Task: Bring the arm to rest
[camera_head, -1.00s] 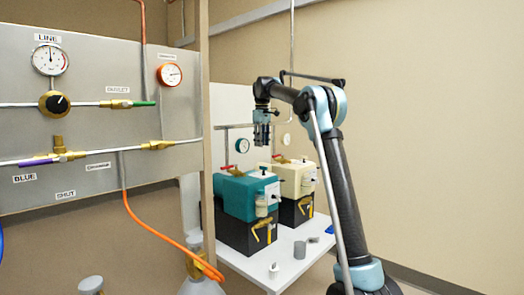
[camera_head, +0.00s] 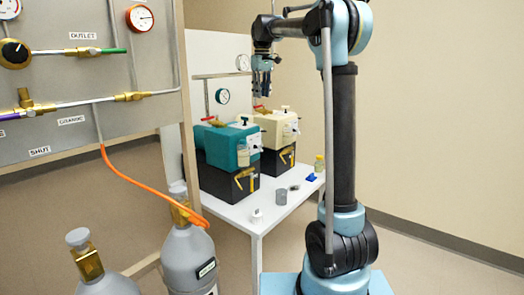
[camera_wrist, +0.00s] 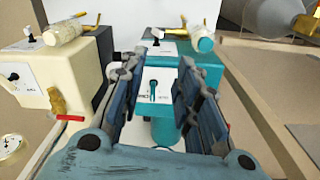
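My gripper (camera_head: 262,90) hangs from the raised arm in the head view, pointing down above and in front of the two pump-like units. In the wrist view my gripper (camera_wrist: 160,85) shows its two fingers spread apart with nothing between them. Beyond the fingers is the teal unit (camera_wrist: 190,62), some way off and not touched. The arm's upright link is mine and stands right of the white table.
A white table (camera_head: 228,212) bears the teal unit (camera_head: 222,147), the cream unit (camera_head: 279,130) and small grey parts. Gas cylinders (camera_head: 188,258) stand at the front left. An orange hose (camera_head: 150,192) hangs from the gauge panel (camera_head: 60,70). Floor at the right is clear.

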